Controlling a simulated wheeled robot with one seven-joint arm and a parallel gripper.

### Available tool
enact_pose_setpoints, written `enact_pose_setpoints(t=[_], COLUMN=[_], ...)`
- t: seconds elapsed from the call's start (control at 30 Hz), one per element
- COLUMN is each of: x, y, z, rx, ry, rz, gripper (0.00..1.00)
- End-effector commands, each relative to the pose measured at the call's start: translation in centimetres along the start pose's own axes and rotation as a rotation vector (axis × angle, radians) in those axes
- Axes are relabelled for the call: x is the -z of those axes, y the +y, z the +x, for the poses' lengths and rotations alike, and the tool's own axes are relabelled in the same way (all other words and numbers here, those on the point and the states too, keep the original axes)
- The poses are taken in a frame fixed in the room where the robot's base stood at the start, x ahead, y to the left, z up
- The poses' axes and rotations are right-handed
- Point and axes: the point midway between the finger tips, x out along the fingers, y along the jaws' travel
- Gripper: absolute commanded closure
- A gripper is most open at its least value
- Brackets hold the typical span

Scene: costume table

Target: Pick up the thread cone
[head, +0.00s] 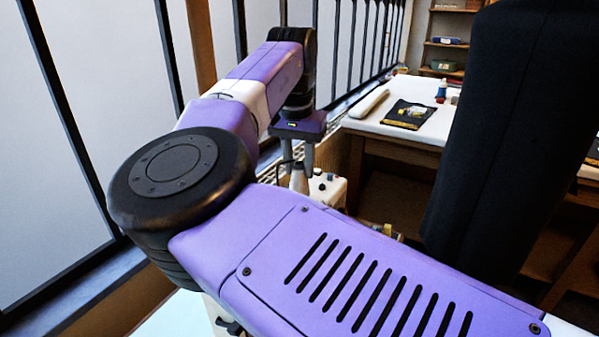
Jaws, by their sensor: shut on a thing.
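My gripper (297,165) hangs below the wrist near the middle of the head view, seen from behind and partly covered by my arm. Its fingers point down and are shut on a small pale grey, tapered thing, which looks like the thread cone (299,181). Only its upper part shows; my purple forearm hides its lower end and whatever is under it. I cannot tell whether it touches a surface.
A white machine-like thing (328,188) with dark knobs stands just right of my gripper. A white-topped table (372,122) farther back holds a dark mat (408,115) and a blue bottle (441,90). A large dark upright shape (510,130) blocks the right. Barred windows line the left.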

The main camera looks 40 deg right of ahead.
Motion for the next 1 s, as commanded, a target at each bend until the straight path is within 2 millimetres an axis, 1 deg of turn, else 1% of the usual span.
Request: enact_pose_setpoints(t=[0.17, 0.27, 0.47, 0.5, 0.7, 0.8, 1.0], x=[0.6, 0.8, 1.6, 1.8, 2.4, 2.6, 2.8], y=[0.1, 0.1, 0.1, 0.1, 0.1, 0.1, 0.0], z=[-2.9, -5.0, -9.9, -11.0, -15.3, -16.8, -18.1], rx=[0.001, 0.001, 0.000, 0.000, 0.000, 0.000, 0.001], ry=[0.003, 0.002, 0.003, 0.004, 0.002, 0.001, 0.000], rz=[0.001, 0.001, 0.001, 0.001, 0.000, 0.001, 0.001], gripper=[1.00, 1.00, 1.00, 1.00, 1.00, 1.00, 1.00])
